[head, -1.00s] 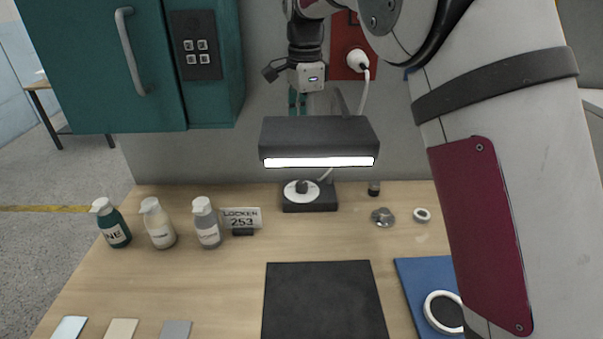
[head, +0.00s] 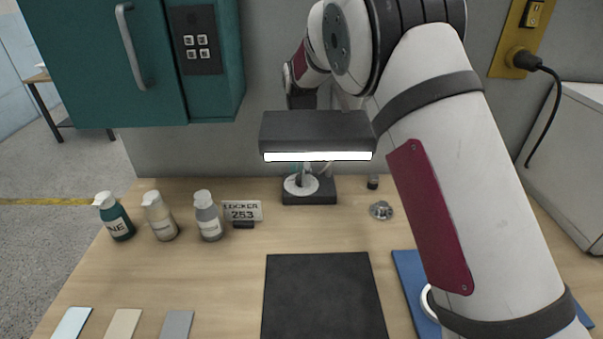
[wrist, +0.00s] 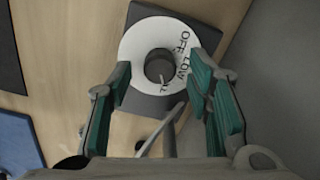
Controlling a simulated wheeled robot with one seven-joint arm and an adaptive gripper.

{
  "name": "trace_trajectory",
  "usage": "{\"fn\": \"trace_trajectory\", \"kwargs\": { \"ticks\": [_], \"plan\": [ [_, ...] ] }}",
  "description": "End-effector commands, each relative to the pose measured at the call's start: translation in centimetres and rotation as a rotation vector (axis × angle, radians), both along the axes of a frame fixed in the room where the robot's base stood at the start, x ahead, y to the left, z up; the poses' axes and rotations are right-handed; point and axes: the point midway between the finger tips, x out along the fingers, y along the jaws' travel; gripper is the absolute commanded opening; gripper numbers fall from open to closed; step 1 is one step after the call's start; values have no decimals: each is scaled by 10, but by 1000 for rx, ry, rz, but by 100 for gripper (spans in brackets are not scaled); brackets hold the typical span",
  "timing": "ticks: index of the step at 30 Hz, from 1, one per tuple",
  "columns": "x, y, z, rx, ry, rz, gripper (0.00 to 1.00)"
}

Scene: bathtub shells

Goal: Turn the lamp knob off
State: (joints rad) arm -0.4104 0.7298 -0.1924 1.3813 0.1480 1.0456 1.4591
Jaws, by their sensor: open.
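The desk lamp's dark shade (head: 317,132) has a bright white strip lit along its front. Its dark base (head: 322,194) stands on the bench below and carries a white dial (head: 297,187). In the wrist view the dial (wrist: 133,50) reads OFF and LOW, and the dark round knob (wrist: 158,67) stands at its middle. The knob's pointer setting is hard to tell. My gripper (wrist: 161,62) is open, with its teal-padded fingers on either side of the knob in that view; contact is not clear. In the head view the shade hides most of my gripper.
Several pump bottles (head: 161,219) and a LOCKER 253 sign (head: 242,211) stand left of the lamp. A black mat (head: 325,300) lies in front. A metal fitting (head: 381,210) sits right of the base. A teal cabinet (head: 95,60) hangs at upper left.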

Motion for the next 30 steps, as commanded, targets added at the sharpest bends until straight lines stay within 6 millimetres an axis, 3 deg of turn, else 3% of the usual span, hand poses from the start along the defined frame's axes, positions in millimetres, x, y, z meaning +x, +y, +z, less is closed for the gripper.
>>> {"fn": "trace_trajectory", "kwargs": {
  "ticks": [5, 13, 14, 20, 30],
  "plan": [
    [0, 0, -11, 0, -1, 0, 46],
    [0, 0, -12, 0, -1, 0, 46],
    [0, 0, -12, 0, -1, 0, 44],
    [0, 0, -12, 0, -1, 0, 0],
    [0, 0, -12, 1, -2, 30, 0]
  ]
}}
